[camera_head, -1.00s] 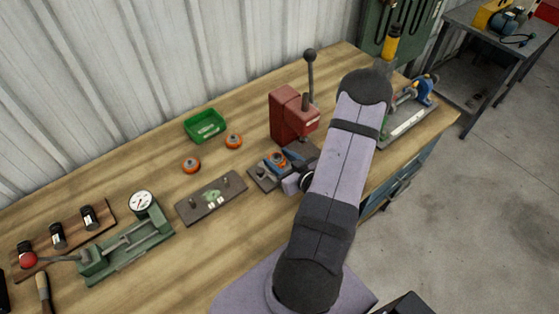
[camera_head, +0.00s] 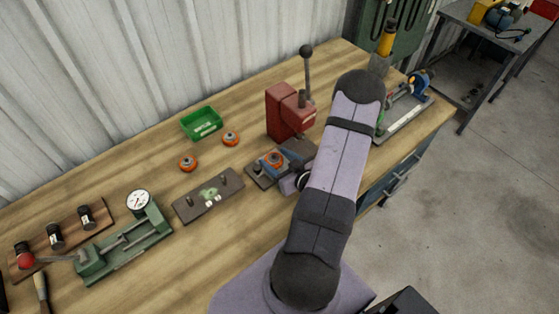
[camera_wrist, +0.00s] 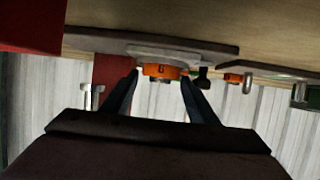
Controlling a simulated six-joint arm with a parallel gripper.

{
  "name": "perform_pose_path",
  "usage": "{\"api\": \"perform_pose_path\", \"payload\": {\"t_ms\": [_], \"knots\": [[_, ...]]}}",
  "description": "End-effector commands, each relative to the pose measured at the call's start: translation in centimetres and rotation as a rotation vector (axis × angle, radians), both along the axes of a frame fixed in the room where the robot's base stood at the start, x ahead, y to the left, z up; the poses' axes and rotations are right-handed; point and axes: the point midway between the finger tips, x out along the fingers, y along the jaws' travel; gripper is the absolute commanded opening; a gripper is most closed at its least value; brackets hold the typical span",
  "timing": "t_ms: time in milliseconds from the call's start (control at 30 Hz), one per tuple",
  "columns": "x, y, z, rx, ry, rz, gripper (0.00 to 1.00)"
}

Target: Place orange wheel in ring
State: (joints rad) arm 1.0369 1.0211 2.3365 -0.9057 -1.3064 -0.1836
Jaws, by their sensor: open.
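One orange wheel (camera_head: 274,158) with a dark hub sits on the dark fixture plate (camera_head: 258,180) in front of the red press. In the wrist view the orange wheel (camera_wrist: 160,72) is against a grey round seat (camera_wrist: 205,57), which looks like the ring; how deep it sits cannot be told. My gripper (camera_wrist: 160,88) is open, with one dark finger on each side of this wheel and small gaps visible. In the head view my gripper (camera_head: 283,160) is partly hidden by my arm. Two more orange wheels (camera_head: 188,163) (camera_head: 230,139) lie on the bench.
The red press (camera_head: 285,112) with its upright lever stands just behind the fixture. A green tray (camera_head: 201,124) is behind the loose wheels. A dark plate with pegs (camera_head: 190,209) and a green dial gauge stand (camera_head: 125,250) are to the left.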

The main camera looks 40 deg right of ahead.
Motion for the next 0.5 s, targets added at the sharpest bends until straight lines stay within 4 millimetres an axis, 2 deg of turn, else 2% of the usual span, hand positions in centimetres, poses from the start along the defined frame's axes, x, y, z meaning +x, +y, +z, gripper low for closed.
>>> {"api": "perform_pose_path", "payload": {"t_ms": [133, 233, 500], "knots": [[-0.1, 0.0, 0.5, 0.000, 0.000, -0.001, 0.54], [-1.0, -0.1, 0.5, -0.001, 0.000, -0.004, 0.54], [-4.8, 0.1, 2.0, -0.001, -0.001, -0.008, 0.54]]}}
